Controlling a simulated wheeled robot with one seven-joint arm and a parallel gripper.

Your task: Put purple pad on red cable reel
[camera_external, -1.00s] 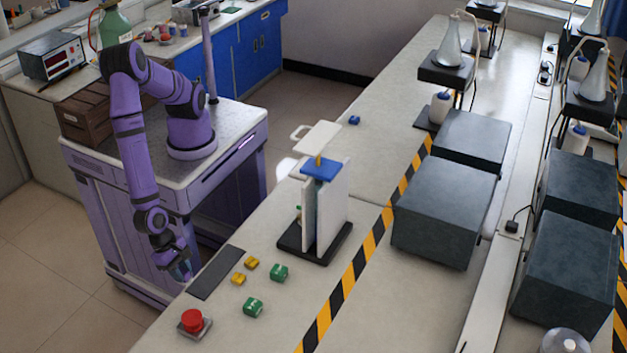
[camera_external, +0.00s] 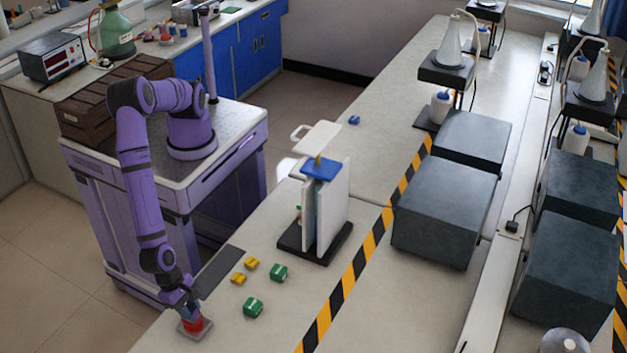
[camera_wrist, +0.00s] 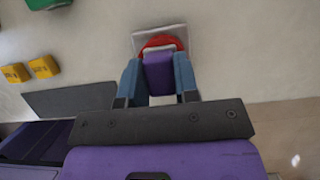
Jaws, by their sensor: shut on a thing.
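The purple pad (camera_wrist: 158,76) is between the two blue fingers of my gripper (camera_wrist: 158,84) in the wrist view. My gripper is shut on it. Just past the pad, the red cable reel (camera_wrist: 160,41) shows as a red round rim on a pale square plate. In the external view, my gripper (camera_external: 187,310) is right over the red reel (camera_external: 192,326) at the table's near left corner. The pad cannot be made out there. The pad overlaps the reel in the wrist view; I cannot tell whether they touch.
A dark flat mat (camera_external: 220,272) lies beside my gripper. Yellow blocks (camera_external: 238,278) and green blocks (camera_external: 253,307) lie to the right. A rack with upright panels and a blue top (camera_external: 319,170) stands farther back. A striped tape line (camera_external: 345,287) crosses the table.

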